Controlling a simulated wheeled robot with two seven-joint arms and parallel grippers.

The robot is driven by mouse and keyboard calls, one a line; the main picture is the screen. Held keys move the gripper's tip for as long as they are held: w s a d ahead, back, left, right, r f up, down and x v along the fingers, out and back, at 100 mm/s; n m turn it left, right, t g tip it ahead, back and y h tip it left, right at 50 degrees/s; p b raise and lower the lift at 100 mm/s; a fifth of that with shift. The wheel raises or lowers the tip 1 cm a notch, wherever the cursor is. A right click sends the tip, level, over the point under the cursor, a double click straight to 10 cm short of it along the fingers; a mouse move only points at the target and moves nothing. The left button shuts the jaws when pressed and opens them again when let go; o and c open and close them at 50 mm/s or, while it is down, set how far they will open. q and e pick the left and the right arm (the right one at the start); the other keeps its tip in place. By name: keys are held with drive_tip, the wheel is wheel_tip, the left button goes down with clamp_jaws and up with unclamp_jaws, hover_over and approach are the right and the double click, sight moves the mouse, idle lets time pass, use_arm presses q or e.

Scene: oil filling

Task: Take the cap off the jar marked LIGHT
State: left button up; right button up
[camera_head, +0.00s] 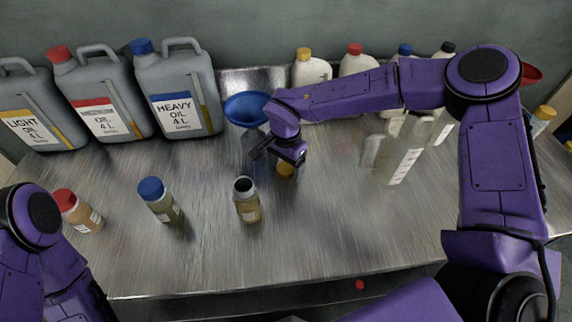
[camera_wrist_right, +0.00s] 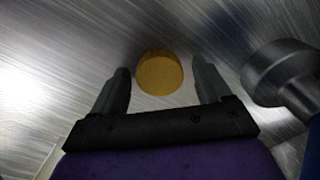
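An open-topped jar (camera_head: 248,207) with golden-brown contents stands upright near the middle of the table; its label is too small to read. No cap is on its dark mouth. A yellow cap (camera_head: 285,169) is behind and right of it, just below my right gripper (camera_head: 277,154). In the right wrist view the same yellow cap (camera_wrist_right: 160,73) lies between and slightly beyond the fingertips of the right gripper (camera_wrist_right: 162,82). The fingers are open, with gaps on both sides of the cap. My left arm shows at the lower left, but its gripper is out of view.
A blue-capped jar (camera_head: 160,200) and a red-capped jar (camera_head: 77,211) stand to the left. A blue funnel (camera_head: 246,109) is close behind the right gripper. Large oil cans, including LIGHT OIL (camera_head: 35,110), line the back left. A clear measuring jug (camera_head: 400,160) stands right. The front centre is clear.

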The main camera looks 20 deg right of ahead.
sight(286, 168)
drive_tip(key=shift+r, duration=0.1)
wheel_tip(286, 168, up, 12)
drive_tip(key=shift+r, duration=0.15)
